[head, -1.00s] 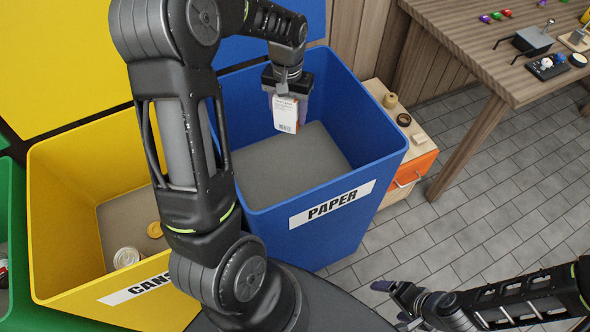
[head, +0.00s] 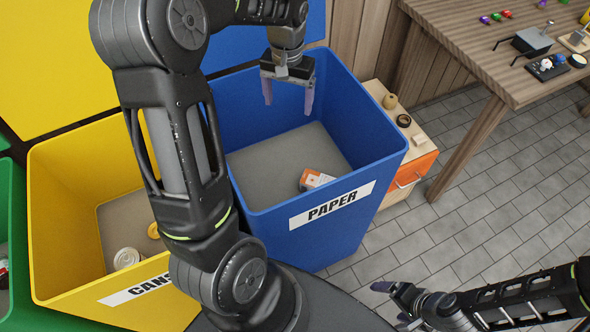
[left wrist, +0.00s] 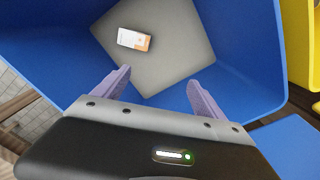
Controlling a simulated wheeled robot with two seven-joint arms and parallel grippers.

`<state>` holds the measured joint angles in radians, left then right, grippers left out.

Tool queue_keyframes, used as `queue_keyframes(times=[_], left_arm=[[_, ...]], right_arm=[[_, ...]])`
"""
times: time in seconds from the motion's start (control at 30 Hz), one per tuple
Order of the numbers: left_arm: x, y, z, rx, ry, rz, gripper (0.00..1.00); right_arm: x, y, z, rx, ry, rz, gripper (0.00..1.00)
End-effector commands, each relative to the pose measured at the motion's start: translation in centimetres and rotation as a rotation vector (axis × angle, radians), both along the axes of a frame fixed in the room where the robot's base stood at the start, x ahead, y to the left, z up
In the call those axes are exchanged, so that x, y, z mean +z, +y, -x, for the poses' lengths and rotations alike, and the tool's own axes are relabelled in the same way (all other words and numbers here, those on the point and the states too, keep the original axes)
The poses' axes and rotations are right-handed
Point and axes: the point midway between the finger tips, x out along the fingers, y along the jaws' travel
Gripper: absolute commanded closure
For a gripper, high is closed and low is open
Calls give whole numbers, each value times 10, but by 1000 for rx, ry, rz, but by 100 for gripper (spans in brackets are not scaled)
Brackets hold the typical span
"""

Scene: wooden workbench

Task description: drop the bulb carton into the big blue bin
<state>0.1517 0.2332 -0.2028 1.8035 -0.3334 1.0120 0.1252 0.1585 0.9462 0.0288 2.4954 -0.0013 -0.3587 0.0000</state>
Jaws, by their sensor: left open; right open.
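The bulb carton (head: 315,179), small, white and orange, lies on the grey floor of the big blue bin (head: 385,150) labelled PAPER, near its front wall. In the left wrist view the carton (left wrist: 133,39) rests on the bin floor beyond my fingers. My left gripper (head: 288,108) is open and empty above the blue bin's opening, apart from the carton; it also shows in the left wrist view (left wrist: 158,90). My right gripper (head: 390,302) is low at the right, over the tiled floor, and holds nothing I can see.
A yellow bin (head: 60,165) labelled CANS, holding cans, stands left of the blue bin. A green bin (head: 12,230) is at the far left edge. A small cabinet with an orange drawer (head: 412,169) and a wooden workbench (head: 500,75) stand to the right.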

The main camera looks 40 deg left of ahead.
Motion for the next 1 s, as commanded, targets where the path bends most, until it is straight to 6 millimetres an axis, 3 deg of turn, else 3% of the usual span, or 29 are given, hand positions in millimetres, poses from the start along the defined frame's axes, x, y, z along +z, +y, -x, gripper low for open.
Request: queue_keyframes(times=[0.1,0.23,1.0], left_arm=[[19,0,-1,-1,-2,-1,19],[30,0,0,0,0,0,19],[31,0,0,0,1,0,19]], right_arm=[[1,0,0,0,0,0,11],[1,0,0,0,0,0,11],[1,0,0,0,0,0,11]])
